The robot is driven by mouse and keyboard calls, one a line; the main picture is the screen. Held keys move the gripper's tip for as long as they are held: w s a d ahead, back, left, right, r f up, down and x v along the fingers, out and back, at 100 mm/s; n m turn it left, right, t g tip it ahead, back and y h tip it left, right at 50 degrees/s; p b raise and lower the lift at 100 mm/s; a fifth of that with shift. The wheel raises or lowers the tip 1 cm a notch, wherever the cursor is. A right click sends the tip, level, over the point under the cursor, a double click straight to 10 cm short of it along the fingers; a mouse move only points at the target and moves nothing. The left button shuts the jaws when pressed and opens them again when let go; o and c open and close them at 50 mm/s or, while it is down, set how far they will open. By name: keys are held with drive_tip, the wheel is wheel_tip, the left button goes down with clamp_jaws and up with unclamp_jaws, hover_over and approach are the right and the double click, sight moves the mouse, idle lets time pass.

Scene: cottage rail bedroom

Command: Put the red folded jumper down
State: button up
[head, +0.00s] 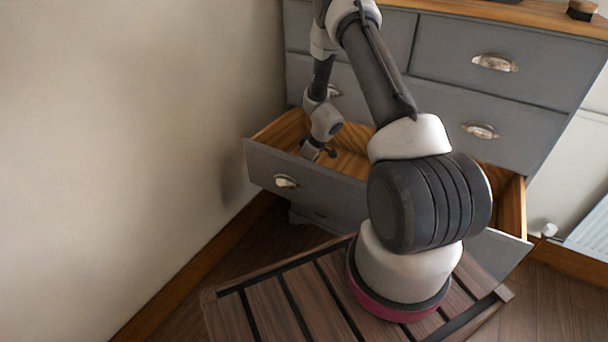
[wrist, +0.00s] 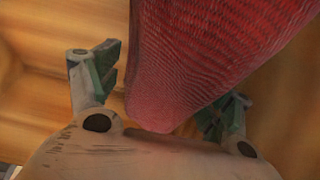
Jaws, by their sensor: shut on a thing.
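The red folded jumper (wrist: 205,60) fills the upper middle of the wrist view, between the two fingers of my gripper (wrist: 160,85). My gripper is shut on it. In the head view my gripper (head: 318,152) reaches into the open drawer (head: 350,162) at its left part. The jumper cannot be made out in the head view. Wooden drawer surfaces show behind the jumper in the wrist view; whether the jumper touches the drawer bottom cannot be told.
The grey chest of drawers (head: 500,100) stands at the back with its other visible drawers shut. A wall (head: 130,130) is close on the left. A brush (head: 582,10) lies on the chest top. A radiator (head: 590,235) is at the right edge.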

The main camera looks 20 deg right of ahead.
drive_tip(key=shift+f, duration=1.95)
drive_tip(key=shift+f, duration=0.15)
drive_tip(key=o, duration=1.1)
drive_tip(key=v, duration=1.2)
drive_tip(key=shift+s, duration=0.1)
